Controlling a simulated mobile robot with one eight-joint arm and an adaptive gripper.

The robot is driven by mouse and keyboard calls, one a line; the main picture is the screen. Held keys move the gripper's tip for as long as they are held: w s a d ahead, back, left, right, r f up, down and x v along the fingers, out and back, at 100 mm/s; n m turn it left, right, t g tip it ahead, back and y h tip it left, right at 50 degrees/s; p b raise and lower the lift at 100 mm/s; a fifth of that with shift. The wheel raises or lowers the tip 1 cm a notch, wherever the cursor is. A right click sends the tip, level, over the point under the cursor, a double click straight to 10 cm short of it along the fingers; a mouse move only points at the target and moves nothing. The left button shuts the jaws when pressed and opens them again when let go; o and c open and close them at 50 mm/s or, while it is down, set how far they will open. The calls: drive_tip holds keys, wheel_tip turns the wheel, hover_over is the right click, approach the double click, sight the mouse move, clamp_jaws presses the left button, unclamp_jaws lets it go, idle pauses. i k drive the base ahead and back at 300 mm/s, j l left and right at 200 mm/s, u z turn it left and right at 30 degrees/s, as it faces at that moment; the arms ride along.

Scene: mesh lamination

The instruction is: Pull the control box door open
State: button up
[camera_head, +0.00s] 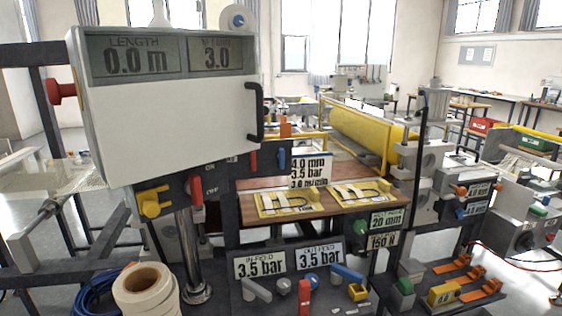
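The control box (125,70) is a large pale box at the left of the head view, with a dark display strip (165,56) reading "LENGTH 0.0 m" and "3.0". Its door is the plain white front panel (170,115) below the display, and it looks shut. A black bar handle (258,112) stands upright at the door's right edge. Nothing touches the handle. My gripper does not show in this view.
A red knob (62,91) sticks out at the box's left. Below the box are a yellow knob (151,202) and a red lever (196,190). A wooden shelf (262,184) with yellow-framed pieces lies to the right. Tape rolls (146,290) stand at front left.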

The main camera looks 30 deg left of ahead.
sight(145, 131)
drive_tip(key=u, duration=1.95)
